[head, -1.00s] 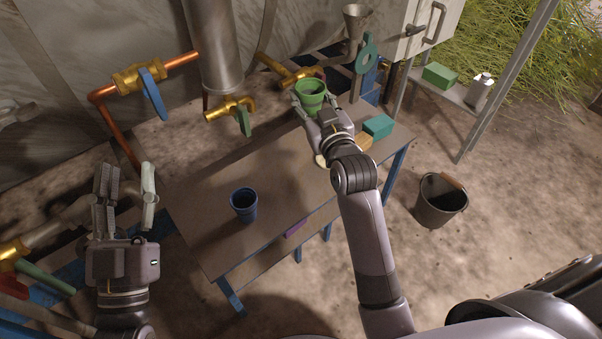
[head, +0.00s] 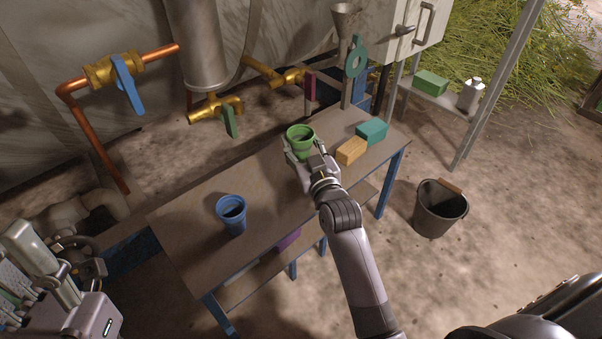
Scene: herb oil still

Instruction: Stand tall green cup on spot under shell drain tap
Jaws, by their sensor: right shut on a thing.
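The green cup (head: 300,136) is upright in my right gripper (head: 302,152), whose fingers are shut around it, over the back right part of the table. I cannot tell whether its base touches the tabletop. A brass tap with a green lever (head: 216,112) sits below the upright metal cylinder (head: 195,45), left of the cup. Another brass tap with a dark red lever (head: 290,77) is behind the cup. No marked spot is clearly visible. My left gripper (head: 25,275) is at the lower left edge, partly cut off, its fingers apart and empty.
A blue cup (head: 231,213) stands on the table (head: 185,232), left of my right arm. A wooden block (head: 351,150) and a teal block (head: 371,131) lie at the right end. A blue-levered valve (head: 125,80) is at upper left. A dark bucket (head: 440,208) stands on the ground.

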